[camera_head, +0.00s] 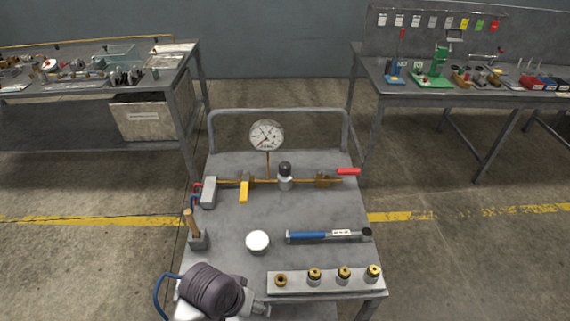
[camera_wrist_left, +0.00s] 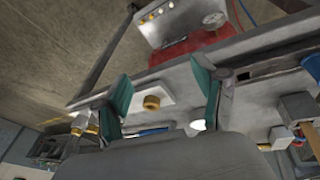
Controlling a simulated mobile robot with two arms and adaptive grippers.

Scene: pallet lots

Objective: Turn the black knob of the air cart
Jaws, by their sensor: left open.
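The black knob (camera_head: 285,168) caps a pale cylindrical body on the brass pipe of the air cart (camera_head: 235,220). It stands upright near the middle of the cart top, in the head view. My left gripper (camera_wrist_left: 163,82) shows in the left wrist view with its two teal-padded fingers spread apart and nothing held between them. It is over the front part of the cart, with a brass fitting (camera_wrist_left: 152,102) seen beyond the gap. I cannot make out the knob in the wrist view. My right gripper is not in view.
Beside the knob are a gauge (camera_head: 267,135), a yellow lever (camera_head: 244,191) and a red lever (camera_head: 348,171). A white round lid (camera_head: 257,241), a blue-handled tool (camera_head: 307,236) and a plate of brass fittings (camera_head: 300,287) lie in front. A dark ribbed shape (camera_head: 212,287) covers the front-left corner.

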